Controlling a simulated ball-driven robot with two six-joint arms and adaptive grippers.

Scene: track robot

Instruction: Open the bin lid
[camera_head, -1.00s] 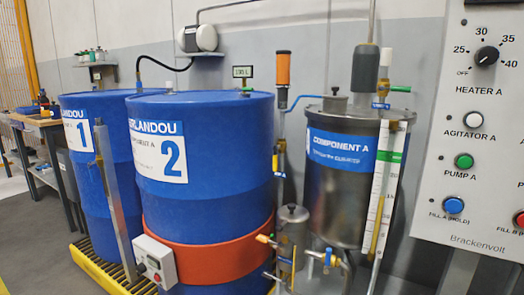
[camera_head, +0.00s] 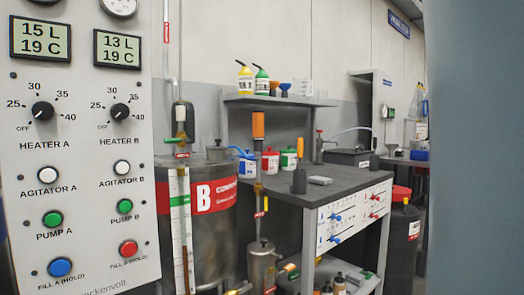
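A dark grey bin-like container (camera_head: 404,240) stands on the floor at the right, beyond the work table. It has a small white label on its side. A red piece (camera_head: 401,193) shows at its top; I cannot tell whether this is its lid or whether it is open. The container's right side is partly hidden by a large blue-grey surface close to the camera. Neither of my grippers is in view.
A control panel (camera_head: 90,180) fills the left. Tank B (camera_head: 212,245) and a dark-topped work table (camera_head: 335,183) with valves stand in the middle. A shelf (camera_head: 275,101) holds bottles. The blue-grey surface (camera_head: 478,150) blocks the right edge.

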